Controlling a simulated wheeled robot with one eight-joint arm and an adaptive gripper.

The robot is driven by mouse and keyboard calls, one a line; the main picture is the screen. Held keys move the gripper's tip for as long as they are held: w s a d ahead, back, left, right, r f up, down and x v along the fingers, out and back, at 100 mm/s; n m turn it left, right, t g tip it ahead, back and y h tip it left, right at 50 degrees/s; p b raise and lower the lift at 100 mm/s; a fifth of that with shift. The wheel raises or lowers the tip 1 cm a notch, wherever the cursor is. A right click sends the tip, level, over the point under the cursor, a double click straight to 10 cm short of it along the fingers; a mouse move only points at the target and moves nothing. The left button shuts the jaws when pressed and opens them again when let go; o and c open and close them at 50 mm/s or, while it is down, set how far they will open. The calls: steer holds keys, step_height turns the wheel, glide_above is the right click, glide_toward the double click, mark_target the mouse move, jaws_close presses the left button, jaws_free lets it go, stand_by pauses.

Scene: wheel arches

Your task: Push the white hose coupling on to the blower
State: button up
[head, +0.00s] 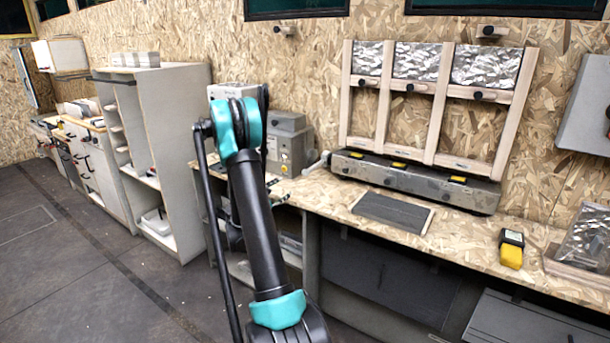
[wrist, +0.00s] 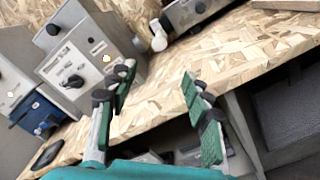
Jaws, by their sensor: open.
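In the wrist view my gripper (wrist: 157,84) is open, with nothing between its two green-padded fingers. The wooden bench top shows behind the gap. A small white piece, likely the hose coupling (wrist: 158,36), is beyond the fingertips at the left end of a long grey unit, likely the blower (wrist: 192,10). In the head view the white piece (head: 318,164) is at the left end of the long unit (head: 415,184). I cannot tell whether they touch or are joined. In the head view my arm hides my gripper.
Grey boxes with knobs (head: 288,145) stand left of the white piece; in the wrist view they (wrist: 88,58) are behind the left finger. A dark mat (head: 392,212) and a yellow-black device (head: 511,248) lie on the bench. A wooden frame (head: 435,105) stands behind the long unit.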

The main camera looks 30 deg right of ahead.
mark_target(305, 173)
steer(key=x, duration=1.7)
steer(key=shift+w+d, duration=0.25)
jaws_close()
